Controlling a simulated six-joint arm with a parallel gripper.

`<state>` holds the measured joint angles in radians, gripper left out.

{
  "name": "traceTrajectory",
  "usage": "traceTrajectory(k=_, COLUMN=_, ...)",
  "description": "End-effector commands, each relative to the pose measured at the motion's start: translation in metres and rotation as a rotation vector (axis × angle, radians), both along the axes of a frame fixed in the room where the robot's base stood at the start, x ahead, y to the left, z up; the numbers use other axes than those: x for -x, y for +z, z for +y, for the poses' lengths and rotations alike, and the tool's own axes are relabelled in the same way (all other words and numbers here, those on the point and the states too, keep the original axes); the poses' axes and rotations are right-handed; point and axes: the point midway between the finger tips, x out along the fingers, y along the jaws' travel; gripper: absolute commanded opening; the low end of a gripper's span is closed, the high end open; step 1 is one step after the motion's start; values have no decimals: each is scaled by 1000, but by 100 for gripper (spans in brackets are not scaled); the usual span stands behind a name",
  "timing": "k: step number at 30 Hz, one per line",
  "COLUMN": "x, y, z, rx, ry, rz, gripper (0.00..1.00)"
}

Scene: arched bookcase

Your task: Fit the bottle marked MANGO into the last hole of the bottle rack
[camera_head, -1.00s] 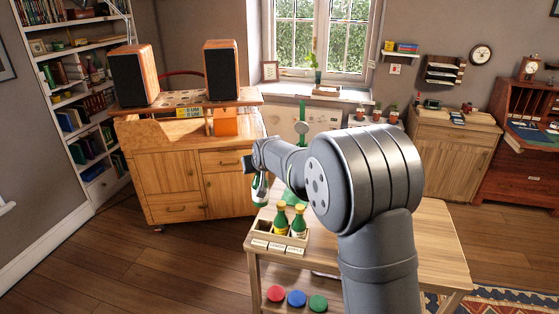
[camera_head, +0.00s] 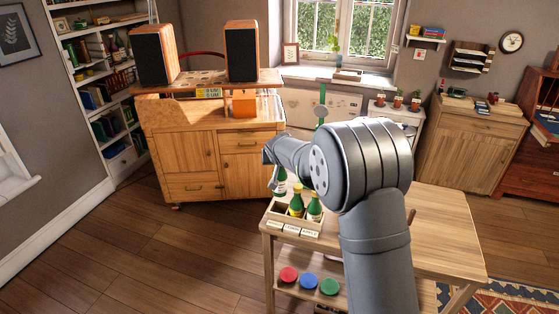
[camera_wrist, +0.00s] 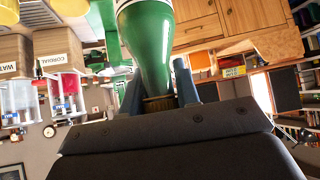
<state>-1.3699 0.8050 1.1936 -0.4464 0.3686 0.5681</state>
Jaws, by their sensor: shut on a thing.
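My gripper (camera_wrist: 157,88) is shut on the neck of a green bottle (camera_wrist: 147,40), which fills the top middle of the wrist view. In the head view the held bottle (camera_head: 280,188) is roughly upright, over the left end of the wooden bottle rack (camera_head: 293,231). Its lower end is at or just behind the rack; I cannot tell if it has entered the hole. Its MANGO mark is not readable.
The rack stands at the left corner of a wooden table (camera_head: 440,225). Red (camera_head: 289,274), blue (camera_head: 309,282) and green (camera_head: 329,287) discs lie on its lower shelf. A wooden cabinet (camera_head: 205,155) with speakers stands behind. The table's right part looks mostly clear.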

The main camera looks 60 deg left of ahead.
Motion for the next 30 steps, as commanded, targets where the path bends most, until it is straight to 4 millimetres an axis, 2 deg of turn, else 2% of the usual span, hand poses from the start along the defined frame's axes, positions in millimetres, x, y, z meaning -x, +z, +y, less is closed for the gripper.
traceTrajectory(k=5, x=0, y=-4, z=0, rx=-1, ry=0, rz=0, gripper=0)
traceTrajectory(k=21, x=0, y=-49, z=0, rx=-1, ry=-1, rz=-1, gripper=0)
traceTrajectory(k=30, x=0, y=-57, z=0, rx=-2, ry=1, rz=0, gripper=0)
